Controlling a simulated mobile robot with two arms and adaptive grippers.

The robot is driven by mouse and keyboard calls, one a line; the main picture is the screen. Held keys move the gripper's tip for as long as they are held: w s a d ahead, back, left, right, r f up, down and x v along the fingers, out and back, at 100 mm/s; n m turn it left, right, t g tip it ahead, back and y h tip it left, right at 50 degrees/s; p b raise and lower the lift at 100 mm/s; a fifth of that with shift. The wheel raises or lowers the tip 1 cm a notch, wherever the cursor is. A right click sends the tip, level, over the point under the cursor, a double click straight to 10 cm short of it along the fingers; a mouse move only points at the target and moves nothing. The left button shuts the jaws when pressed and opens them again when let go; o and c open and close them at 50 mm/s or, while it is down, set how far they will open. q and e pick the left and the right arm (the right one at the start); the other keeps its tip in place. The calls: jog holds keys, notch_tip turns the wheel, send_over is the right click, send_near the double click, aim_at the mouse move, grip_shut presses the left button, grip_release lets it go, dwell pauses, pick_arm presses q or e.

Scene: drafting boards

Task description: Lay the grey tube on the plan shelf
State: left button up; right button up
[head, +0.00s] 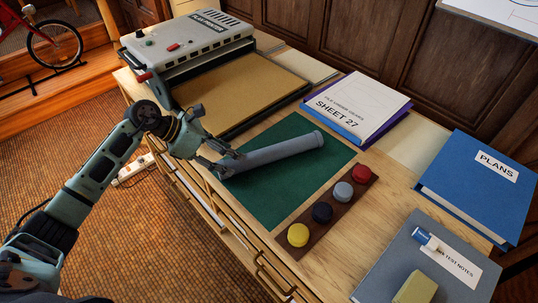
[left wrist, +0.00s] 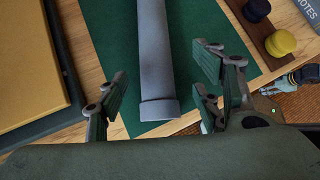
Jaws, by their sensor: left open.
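The grey tube (head: 272,154) lies at a slant on a green mat (head: 250,196) on the desk. My left gripper (head: 222,160) is at the tube's left end, with its fingers spread. In the left wrist view the tube (left wrist: 156,55) runs up between the fingers of my open gripper (left wrist: 163,84), with a gap on each side. Its capped end points toward the palm. A teal and dark part at the right edge of that view seems to be my right gripper (left wrist: 292,80); its fingers are unclear. I cannot make out a plan shelf.
A grey machine (head: 188,42) with a tan board (head: 240,88) stands behind the gripper. A "SHEET 27" stack (head: 357,106), a blue "PLANS" binder (head: 480,185), a rack of coloured knobs (head: 322,211) and a grey notebook (head: 395,262) surround the mat. A white board (head: 490,10) is at top right.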

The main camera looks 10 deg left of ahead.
pick_arm(q)
jog(key=x, duration=0.2)
jog(key=b+x, duration=0.1)
jog(key=x, duration=0.1)
jog(key=b+x, duration=0.1)
jog(key=x, duration=0.1)
jog(key=shift+w+f, duration=0.2)
jog(key=shift+w, duration=0.25)
jog(key=c, duration=1.4)
jog(key=shift+o, duration=0.2)
jog(key=shift+r, duration=0.15)
